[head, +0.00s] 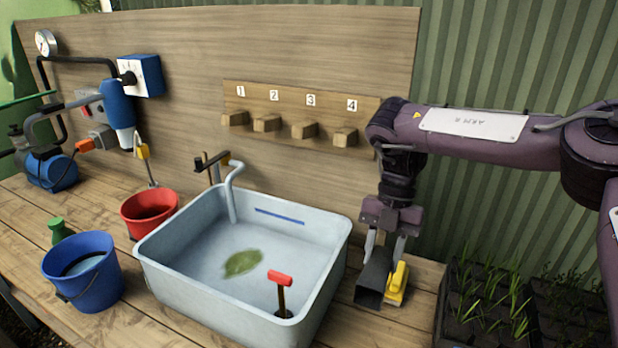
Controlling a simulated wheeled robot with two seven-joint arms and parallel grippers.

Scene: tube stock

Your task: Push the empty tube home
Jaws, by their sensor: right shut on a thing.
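My right gripper (386,250) points down over the bench, right of the sink. Its fingers are shut on a dark grey, square, box-like piece (371,278), which looks like a hollow tube with its end facing the camera. I cannot tell for sure whether this is the empty tube, or whether it touches the bench. A yellow piece with a pale base (398,283) is right beside it, close to the right finger. My left gripper is not in view.
A grey sink (190,245) holds a green leaf (242,263) and a red-handled piece (280,279). Numbered wooden pegs (304,129) are on the back board. Blue (84,272) and red (150,209) buckets stand left. Seedling trays (483,304) are at right.

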